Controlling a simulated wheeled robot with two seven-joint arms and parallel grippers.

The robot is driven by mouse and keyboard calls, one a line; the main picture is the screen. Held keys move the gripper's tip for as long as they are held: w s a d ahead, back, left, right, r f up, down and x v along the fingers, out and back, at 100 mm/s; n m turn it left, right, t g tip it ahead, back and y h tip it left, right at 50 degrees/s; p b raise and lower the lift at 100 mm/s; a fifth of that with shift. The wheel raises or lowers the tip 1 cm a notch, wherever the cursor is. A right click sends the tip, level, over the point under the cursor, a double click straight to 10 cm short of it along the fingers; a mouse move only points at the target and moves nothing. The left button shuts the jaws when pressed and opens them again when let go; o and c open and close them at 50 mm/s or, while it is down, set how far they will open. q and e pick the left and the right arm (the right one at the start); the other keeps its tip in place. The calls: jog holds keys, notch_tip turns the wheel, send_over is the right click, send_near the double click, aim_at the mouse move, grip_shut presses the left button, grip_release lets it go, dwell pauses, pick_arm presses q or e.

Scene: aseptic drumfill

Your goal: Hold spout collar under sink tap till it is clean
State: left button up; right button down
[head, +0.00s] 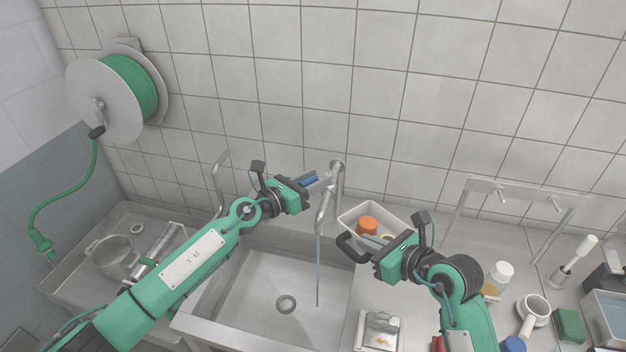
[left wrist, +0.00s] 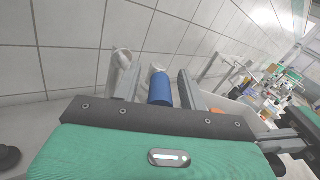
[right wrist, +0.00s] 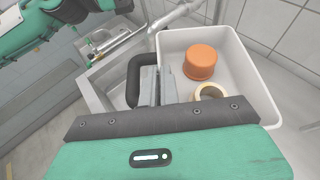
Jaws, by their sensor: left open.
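A black curved piece (head: 346,249), which looks like the spout collar, is at my right gripper (head: 371,256). My right gripper is shut on it, beside the stream; it also shows in the right wrist view (right wrist: 133,82), partly hidden by the fingers. The sink tap (head: 322,212) runs a thin stream of water (head: 318,270) into the sink (head: 245,295). The collar is right of the stream and apart from it. My left gripper (head: 318,181) is open at the tap's blue handle (left wrist: 160,88), which shows between its fingers.
A white bin (head: 352,217) with an orange cap (right wrist: 200,62) and a cream ring (right wrist: 211,91) is close behind my right gripper. A second tap (head: 218,172) stands at left. Bottles, a cup (head: 534,310) and a rack (head: 515,190) crowd the right counter.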

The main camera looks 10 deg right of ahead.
jog(key=shift+f+b, duration=0.8)
pick_arm(q)
jog(key=v, duration=1.2)
